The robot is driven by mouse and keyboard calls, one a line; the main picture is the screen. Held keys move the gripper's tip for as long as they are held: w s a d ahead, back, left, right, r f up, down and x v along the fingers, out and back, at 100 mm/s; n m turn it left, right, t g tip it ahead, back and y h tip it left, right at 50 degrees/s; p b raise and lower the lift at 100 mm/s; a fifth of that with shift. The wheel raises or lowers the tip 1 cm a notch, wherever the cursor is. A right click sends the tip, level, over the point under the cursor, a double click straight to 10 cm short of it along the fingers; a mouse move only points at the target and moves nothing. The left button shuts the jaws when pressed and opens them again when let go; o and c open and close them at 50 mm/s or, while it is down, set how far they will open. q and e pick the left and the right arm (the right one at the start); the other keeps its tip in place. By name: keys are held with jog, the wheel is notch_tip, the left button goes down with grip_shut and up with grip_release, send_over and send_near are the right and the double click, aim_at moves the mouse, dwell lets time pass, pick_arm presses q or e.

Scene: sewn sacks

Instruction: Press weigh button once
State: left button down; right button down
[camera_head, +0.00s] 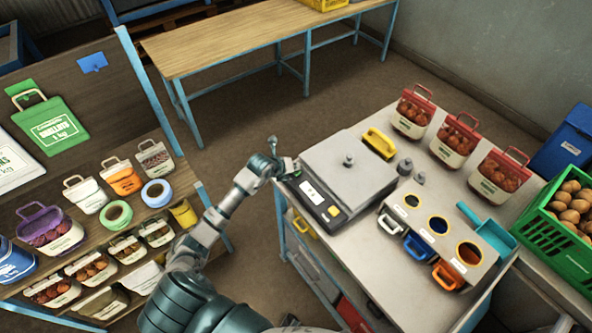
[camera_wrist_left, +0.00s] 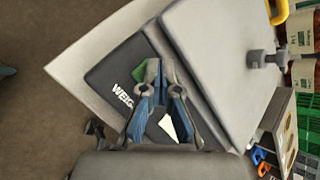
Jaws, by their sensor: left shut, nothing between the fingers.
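The grey weighing scale (camera_head: 350,168) stands on the light worktop, with a dark control panel on its near-left side. In the left wrist view the panel (camera_wrist_left: 112,84) carries the label WEIGH and a green button (camera_wrist_left: 138,69), partly hidden by a finger. My left gripper (camera_head: 284,163) is at the panel's far-left end in the head view. Its fingers (camera_wrist_left: 163,76) are shut and empty, over the panel close beside the green button; I cannot tell whether they touch it. A white display (camera_wrist_left: 167,126) shows partly behind the fingers. My right gripper is not in view.
A shelf of bags (camera_head: 90,215) stands left. Floor shows between shelf and worktop.

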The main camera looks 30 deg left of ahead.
pick_arm(q)
jog(key=shift+r+p, duration=0.55)
jog(key=shift+r, duration=0.25)
jog(key=shift+r, duration=0.1)
notch_tip(320, 180, up, 5)
jog(key=p, duration=0.4)
dwell(0.5)
